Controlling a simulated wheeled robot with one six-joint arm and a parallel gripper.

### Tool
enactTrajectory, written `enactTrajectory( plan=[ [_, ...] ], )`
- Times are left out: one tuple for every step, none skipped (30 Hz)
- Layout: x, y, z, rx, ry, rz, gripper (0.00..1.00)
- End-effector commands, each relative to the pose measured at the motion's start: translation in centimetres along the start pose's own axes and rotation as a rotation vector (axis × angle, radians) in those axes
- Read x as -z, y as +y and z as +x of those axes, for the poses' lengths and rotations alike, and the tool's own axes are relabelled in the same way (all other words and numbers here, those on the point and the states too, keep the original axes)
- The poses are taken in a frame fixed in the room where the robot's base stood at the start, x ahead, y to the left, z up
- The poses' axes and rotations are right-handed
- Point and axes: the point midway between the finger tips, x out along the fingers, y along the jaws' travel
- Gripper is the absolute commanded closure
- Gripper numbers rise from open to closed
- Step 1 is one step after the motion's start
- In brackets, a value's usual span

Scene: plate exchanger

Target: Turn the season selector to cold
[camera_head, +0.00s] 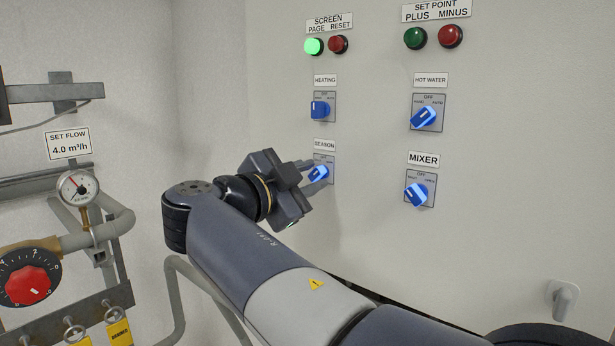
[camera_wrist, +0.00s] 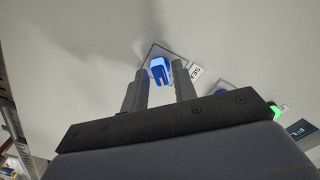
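The season selector is a blue knob (camera_head: 319,173) on a small grey plate, under the label SEASON (camera_head: 324,145) on the wall panel. The knob looks tilted, but the position words on its plate are too small or covered to read. My gripper (camera_head: 314,176) is at the selector, with its fingers reaching toward the panel. In the wrist view the blue knob (camera_wrist: 160,70) shows between the two fingertips (camera_wrist: 161,72), with a narrow gap on each side. The gripper is open around the knob. My fingers hide part of the selector plate in the head view.
The heating knob (camera_head: 320,109) is just above. The hot water knob (camera_head: 424,117) and mixer knob (camera_head: 416,194) are to the right. A lit green button (camera_head: 313,46) and red button (camera_head: 338,44) are higher up. Pipes and a gauge (camera_head: 78,188) stand at left.

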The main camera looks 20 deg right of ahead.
Motion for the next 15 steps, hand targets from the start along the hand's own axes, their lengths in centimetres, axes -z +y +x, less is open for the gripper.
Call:
enactTrajectory(
  plan=[
    [0.01,-0.01,-0.01,0.000,0.000,0.000,0.78],
    [0.01,-0.01,-0.01,0.000,0.000,0.000,0.80],
    [0.01,-0.01,-0.02,0.000,0.000,0.000,0.83],
    [0.01,-0.01,-0.02,0.000,0.000,0.000,0.86],
    [0.01,-0.01,-0.02,0.000,0.000,0.000,0.88],
    [0.01,-0.01,-0.02,0.000,0.000,0.000,0.92],
    [0.02,-0.01,-0.02,0.000,0.000,0.000,0.94],
    [0.01,-0.01,-0.02,0.000,0.000,0.000,0.96],
    [0.01,-0.01,-0.02,0.000,0.000,0.000,1.00],
    [0.01,-0.01,-0.02,0.000,0.000,0.000,1.00],
    [0.01,-0.01,-0.02,0.000,0.000,0.000,1.00],
    [0.01,-0.01,-0.02,0.000,0.000,0.000,1.00],
    [0.01,-0.01,-0.02,0.000,0.000,0.000,1.00],
    [0.01,-0.01,-0.02,0.000,0.000,0.000,1.00],
    [0.00,0.00,-0.02,0.000,0.000,-0.001,1.00]
  ],
)
